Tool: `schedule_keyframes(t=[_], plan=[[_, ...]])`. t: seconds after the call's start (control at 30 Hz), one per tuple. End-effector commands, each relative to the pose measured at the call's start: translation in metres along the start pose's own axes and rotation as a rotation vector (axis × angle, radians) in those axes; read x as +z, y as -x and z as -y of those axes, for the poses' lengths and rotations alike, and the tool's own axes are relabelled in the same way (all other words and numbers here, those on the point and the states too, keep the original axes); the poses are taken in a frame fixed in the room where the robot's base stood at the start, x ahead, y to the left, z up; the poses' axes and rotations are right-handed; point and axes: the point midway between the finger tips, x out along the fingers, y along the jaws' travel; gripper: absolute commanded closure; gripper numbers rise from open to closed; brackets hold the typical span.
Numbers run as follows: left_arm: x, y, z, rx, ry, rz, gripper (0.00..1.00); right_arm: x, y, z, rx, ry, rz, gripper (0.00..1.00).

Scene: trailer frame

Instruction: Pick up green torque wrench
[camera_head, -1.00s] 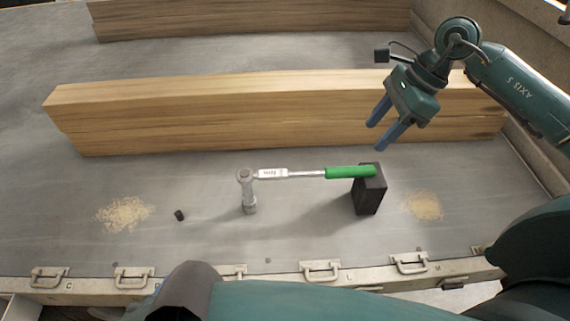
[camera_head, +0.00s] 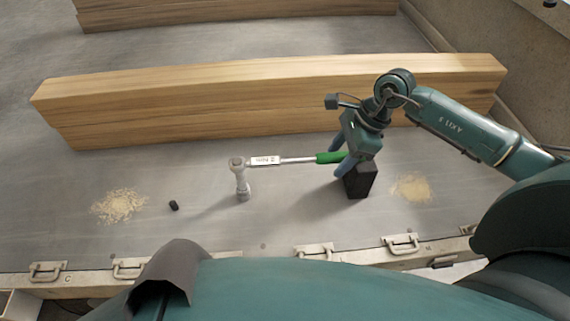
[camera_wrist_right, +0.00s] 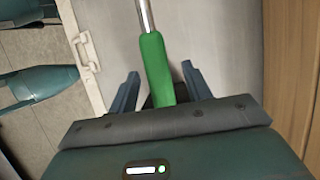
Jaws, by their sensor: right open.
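The torque wrench has a green handle (camera_head: 329,157) and a silver shaft with a white label. It lies level, its head end on a grey upright socket piece (camera_head: 241,182) and its handle end at a black block (camera_head: 360,183). My right gripper (camera_head: 341,171) is at the handle end, above the block, and hides part of the handle. In the right wrist view, the green handle (camera_wrist_right: 157,68) runs between the two spread blue fingers of the open gripper (camera_wrist_right: 158,82), with a gap on each side. My left gripper is not in view.
A long stack of wooden beams (camera_head: 200,105) lies behind the wrench. A small black cylinder (camera_head: 174,205) and a sawdust pile (camera_head: 120,205) lie to the left. Another sawdust pile (camera_head: 411,188) is right of the block. Latches (camera_head: 402,243) line the near bed edge.

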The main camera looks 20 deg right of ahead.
Motion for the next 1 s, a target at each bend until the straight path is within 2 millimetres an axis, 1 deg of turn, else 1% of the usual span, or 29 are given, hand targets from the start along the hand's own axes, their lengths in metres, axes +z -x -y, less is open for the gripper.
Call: schedule_keyframes(t=[0.23,0.27,0.83,1.0], plan=[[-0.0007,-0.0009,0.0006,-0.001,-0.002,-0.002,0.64,-0.0001,-0.0026,-0.0001,0.0,0.0,0.0,0.51],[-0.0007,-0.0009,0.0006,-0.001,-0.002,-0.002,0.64,-0.0001,-0.0026,-0.0001,0.0,0.0,0.0,0.53],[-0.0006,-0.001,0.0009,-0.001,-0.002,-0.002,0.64,-0.0001,-0.0021,0.0,0.0,0.0,0.0,0.99],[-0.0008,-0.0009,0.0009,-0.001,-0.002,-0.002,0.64,0.0015,-0.0006,0.0008,-0.003,0.002,0.005,1.0]])
